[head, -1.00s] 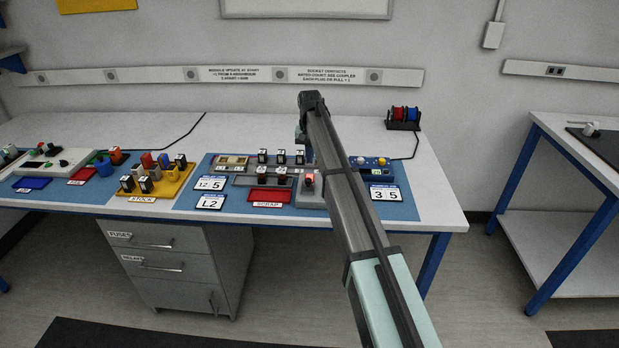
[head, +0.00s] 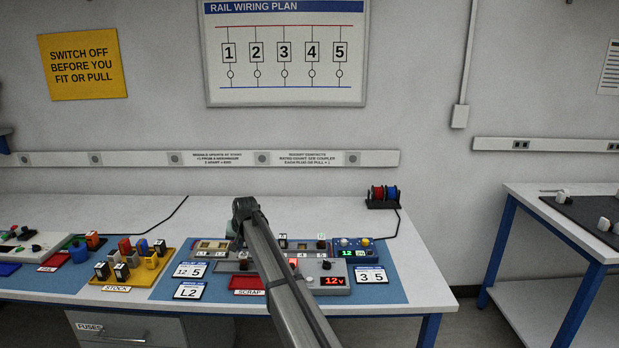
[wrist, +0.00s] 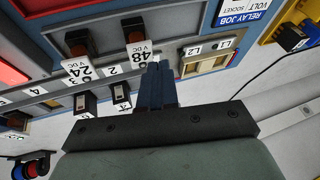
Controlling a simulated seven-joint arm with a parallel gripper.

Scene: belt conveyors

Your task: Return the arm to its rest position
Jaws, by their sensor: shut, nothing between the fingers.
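My arm (head: 272,270) reaches up from the bottom middle of the head view, over the blue mat, to a dark joint at its top. My gripper lies behind the arm there and its fingers cannot be made out. In the wrist view my gripper (wrist: 157,84) is shut and empty. Its dark fingers are in front of the rail unit, beside the module marked 48 VDC (wrist: 136,55). A module marked 24 VDC (wrist: 78,68) is farther left. The picture does not show whether the fingers touch anything.
The bench holds a yellow stock tray (head: 107,277), a red scrap tray (head: 240,282), number cards (head: 371,275), a blue unit (head: 354,254) reading 12 in green, a grey unit (head: 347,289) reading 12 in red, and wire spools (head: 383,203). A second bench (head: 540,222) stands right.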

